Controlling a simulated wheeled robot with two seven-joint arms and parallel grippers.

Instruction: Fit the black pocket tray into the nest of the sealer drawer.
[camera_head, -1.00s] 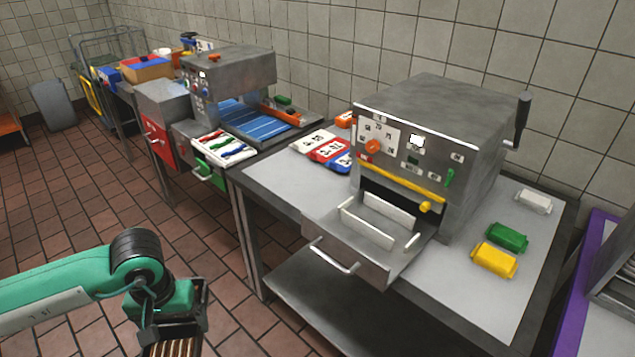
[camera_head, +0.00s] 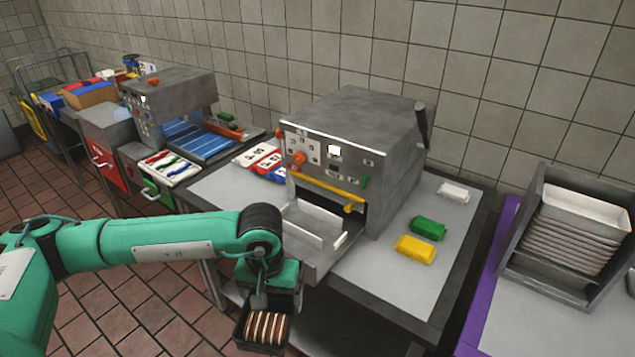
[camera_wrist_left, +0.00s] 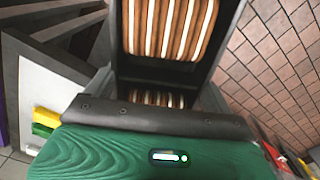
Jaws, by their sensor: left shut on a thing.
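The black pocket tray (camera_head: 240,336) holds a row of brown and cream sandwich biscuits. It hangs below my left gripper (camera_head: 266,306), which is shut on it, in front of the sealer table. In the left wrist view the tray (camera_wrist_left: 210,72) shows close up, with biscuits on both sides of the gripper. The sealer drawer (camera_head: 318,257) is pulled out from the grey sealer. Its nest shows pale rails (camera_head: 303,230), and no tray sits in it. The tray is apart from the drawer, lower and nearer. My right gripper is not in view.
The sealer (camera_head: 350,140) stands on a grey table. Yellow (camera_head: 416,249), green (camera_head: 428,228) and white (camera_head: 453,192) packs lie right of it. Printed cards (camera_head: 262,160) lie left. A rack of white trays (camera_head: 575,230) stands at far right.

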